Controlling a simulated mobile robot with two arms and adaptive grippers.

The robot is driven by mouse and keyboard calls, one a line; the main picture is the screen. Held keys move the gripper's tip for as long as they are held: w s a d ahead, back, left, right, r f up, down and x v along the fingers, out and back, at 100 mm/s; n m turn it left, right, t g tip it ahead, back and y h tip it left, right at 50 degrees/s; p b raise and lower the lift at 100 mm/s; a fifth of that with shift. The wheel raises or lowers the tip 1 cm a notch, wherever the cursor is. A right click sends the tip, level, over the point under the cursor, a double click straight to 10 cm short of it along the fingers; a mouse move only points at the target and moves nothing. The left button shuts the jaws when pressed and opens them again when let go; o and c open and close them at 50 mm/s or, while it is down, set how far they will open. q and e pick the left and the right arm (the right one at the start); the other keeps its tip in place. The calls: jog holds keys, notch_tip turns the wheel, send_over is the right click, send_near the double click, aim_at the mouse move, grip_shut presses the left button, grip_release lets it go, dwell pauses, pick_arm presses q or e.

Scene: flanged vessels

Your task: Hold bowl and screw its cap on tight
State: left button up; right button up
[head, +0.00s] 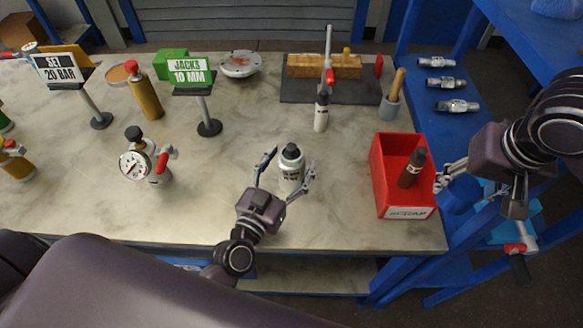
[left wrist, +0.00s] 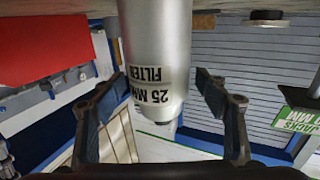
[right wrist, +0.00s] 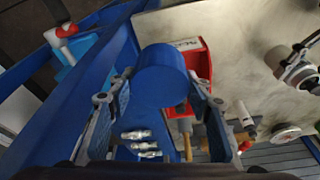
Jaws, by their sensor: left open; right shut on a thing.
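The bowl (head: 291,176) is a silver-white bottle with a dark top, upright near the front middle of the bench. It also shows inverted in the left wrist view (left wrist: 157,40), marked 25 MM FILTER. My left gripper (head: 292,162) is open, its fingers on either side of the bowl with visible gaps. My right gripper (right wrist: 160,91) is shut on a blue cylinder, which looks like the cap (right wrist: 160,72).
The red bin (head: 391,200) holds a dark bottle (head: 412,168) and stands between the bowl and my right gripper. A gauge vessel (head: 135,164) stands left of the bowl. A white bottle with a red-handled tool (head: 322,112) stands behind. Bench surface around the bowl is clear.

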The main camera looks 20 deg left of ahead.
pick_arm(q)
jog(key=shift+w, duration=0.15)
jog(key=shift+c, duration=0.4)
jog(key=c, duration=1.5)
jog(key=shift+r, duration=0.1)
jog(key=shift+c, duration=0.2)
